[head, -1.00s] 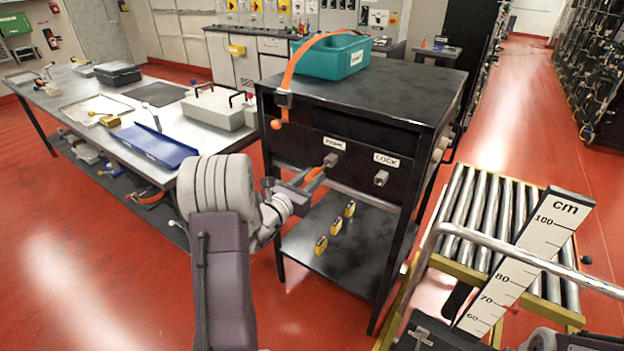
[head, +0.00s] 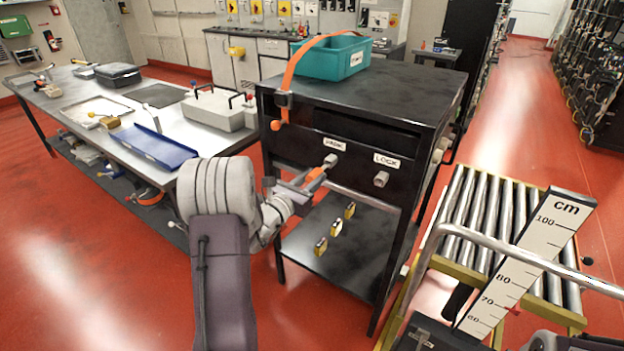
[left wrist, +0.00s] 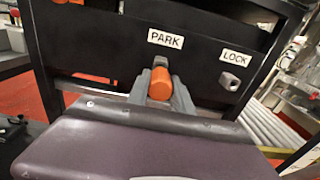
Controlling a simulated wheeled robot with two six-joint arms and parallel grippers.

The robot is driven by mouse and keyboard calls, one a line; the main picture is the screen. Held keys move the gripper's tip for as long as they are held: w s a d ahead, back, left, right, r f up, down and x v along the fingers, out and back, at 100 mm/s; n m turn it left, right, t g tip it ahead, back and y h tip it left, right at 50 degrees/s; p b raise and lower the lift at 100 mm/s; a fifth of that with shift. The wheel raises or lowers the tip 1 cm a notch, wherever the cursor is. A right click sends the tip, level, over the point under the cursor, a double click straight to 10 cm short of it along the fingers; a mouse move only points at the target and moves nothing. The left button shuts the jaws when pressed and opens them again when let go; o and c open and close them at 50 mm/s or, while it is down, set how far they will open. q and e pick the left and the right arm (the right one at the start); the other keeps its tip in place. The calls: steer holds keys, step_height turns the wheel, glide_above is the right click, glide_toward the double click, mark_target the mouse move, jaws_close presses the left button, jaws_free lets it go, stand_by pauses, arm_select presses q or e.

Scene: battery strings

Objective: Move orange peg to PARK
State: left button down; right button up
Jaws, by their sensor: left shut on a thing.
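The orange peg (head: 314,175) is between the fingers of my left gripper (head: 304,184), at the front of the black cabinet. In the left wrist view its rounded orange end (left wrist: 160,84) shows between the grey fingers (left wrist: 160,94), just below the PARK label (left wrist: 165,39). The grey PARK socket (head: 331,160) is right by the peg in the head view. I cannot tell whether the peg touches or enters it. The grey LOCK socket (head: 381,179) is to the right, with nothing seen in it.
An orange strap (head: 288,76) hangs at the cabinet's left corner, and a teal bin (head: 331,58) stands on top. A roller conveyor (head: 482,215) is at right. A long workbench (head: 75,88) stands at left.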

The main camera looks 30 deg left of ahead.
mark_target(321, 170)
arm_select(q)
steer(key=shift+w+d, duration=0.15)
steer(key=shift+w, duration=1.95)
steer(key=c, duration=1.1)
jaws_free()
steer(key=shift+o, duration=0.2)
steer(key=s, duration=0.9)
steer(key=shift+a+b, duration=0.3)
steer(key=shift+a, duration=0.05)
